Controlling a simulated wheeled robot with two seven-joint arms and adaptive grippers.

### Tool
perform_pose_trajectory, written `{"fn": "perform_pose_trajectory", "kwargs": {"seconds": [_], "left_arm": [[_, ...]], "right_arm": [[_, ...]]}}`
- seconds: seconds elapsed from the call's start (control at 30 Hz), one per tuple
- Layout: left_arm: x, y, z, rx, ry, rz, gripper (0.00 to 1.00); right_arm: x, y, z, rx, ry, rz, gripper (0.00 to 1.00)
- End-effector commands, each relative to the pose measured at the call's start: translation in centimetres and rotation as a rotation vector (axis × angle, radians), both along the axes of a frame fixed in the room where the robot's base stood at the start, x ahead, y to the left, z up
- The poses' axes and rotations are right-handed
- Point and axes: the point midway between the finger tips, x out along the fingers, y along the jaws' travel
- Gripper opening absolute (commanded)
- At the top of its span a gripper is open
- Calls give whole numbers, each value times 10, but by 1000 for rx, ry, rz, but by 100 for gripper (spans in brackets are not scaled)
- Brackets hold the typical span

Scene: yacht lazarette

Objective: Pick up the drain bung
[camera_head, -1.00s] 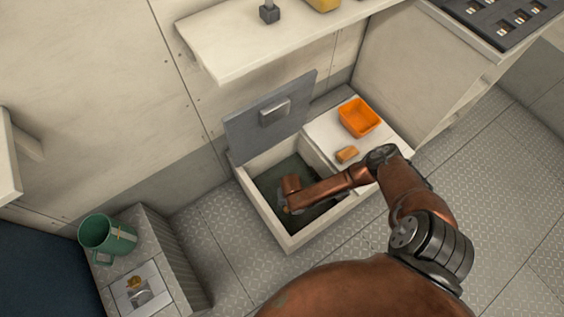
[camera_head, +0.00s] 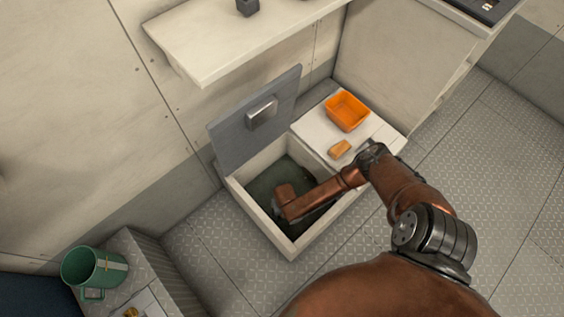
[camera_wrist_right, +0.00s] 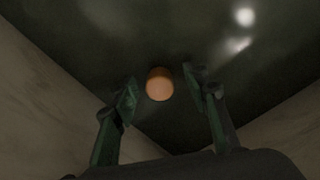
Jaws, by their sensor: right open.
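The drain bung (camera_wrist_right: 160,84) shows in the right wrist view as a small orange-brown rounded piece on the dark floor of the open locker. My right gripper (camera_wrist_right: 163,90) is open, with one finger to each side of the bung and a little short of it; I see no contact. In the head view my right arm reaches down into the locker (camera_head: 310,239), and its wrist hides the bung and the fingers. My left gripper is not in view.
The grey locker lid (camera_head: 256,122) stands open behind the locker. On the white ledge beside it are an orange tray (camera_head: 347,112) and a small orange block (camera_head: 340,149). A green mug (camera_head: 94,267) stands at lower left. A shelf (camera_head: 235,40) overhangs behind.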

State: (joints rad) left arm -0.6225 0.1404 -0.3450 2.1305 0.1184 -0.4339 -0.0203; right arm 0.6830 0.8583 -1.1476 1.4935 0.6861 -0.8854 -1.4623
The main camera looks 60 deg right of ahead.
Motion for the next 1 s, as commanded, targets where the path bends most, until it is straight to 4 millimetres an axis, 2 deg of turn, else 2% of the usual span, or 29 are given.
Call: {"fn": "perform_pose_trajectory", "kwargs": {"seconds": [0.1, 0.63, 1.0], "left_arm": [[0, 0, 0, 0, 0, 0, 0], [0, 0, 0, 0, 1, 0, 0], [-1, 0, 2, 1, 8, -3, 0]], "right_arm": [[0, 0, 1, 1, -1, 0, 40], [0, 0, 0, 0, 0, 0, 4], [0, 0, 4, 0, -1, 0, 4]]}}
